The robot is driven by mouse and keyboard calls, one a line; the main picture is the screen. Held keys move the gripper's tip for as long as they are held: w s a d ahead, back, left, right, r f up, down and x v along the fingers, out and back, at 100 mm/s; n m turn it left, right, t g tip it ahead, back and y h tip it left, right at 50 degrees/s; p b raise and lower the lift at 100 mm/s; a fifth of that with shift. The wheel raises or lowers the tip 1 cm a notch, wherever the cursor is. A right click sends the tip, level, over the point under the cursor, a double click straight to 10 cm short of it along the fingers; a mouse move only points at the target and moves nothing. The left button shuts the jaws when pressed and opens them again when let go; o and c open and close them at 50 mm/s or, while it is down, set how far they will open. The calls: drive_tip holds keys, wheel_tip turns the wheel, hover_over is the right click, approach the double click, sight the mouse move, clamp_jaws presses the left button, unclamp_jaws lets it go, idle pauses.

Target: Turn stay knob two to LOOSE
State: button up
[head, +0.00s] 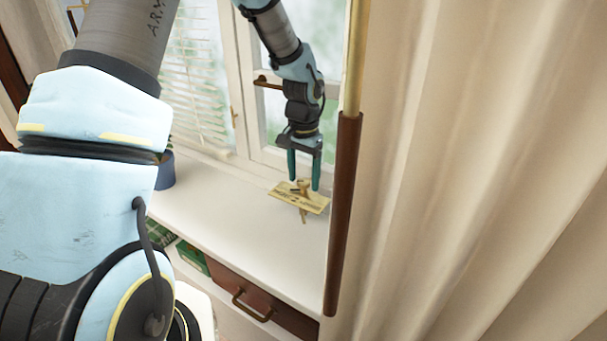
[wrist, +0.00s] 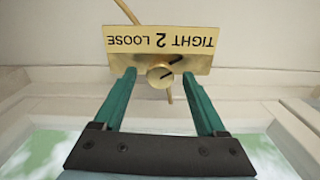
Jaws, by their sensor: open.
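The brass plate (wrist: 205,62) marked TIGHT 2 LOOSE lies on the white sill; its text is upside down in the wrist view, with LOOSE at left and TIGHT at right. Stay knob two (wrist: 160,77) is a small round brass knob at the plate's edge nearest my gripper. A dark mark on it slants toward the upper right, the TIGHT side. My gripper (wrist: 159,74) is open, its green fingers on either side of the knob with gaps showing. In the head view my gripper (head: 304,184) points down over the plate (head: 314,204).
A thin brass rod (wrist: 127,12) runs out from under the plate. The window frame (head: 243,85) stands close behind. A brown and brass pole (head: 343,205) and cream curtains (head: 460,170) are at right. The sill (head: 235,205) left of the plate is clear.

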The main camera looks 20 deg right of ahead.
clamp_jaws()
idle(0.6)
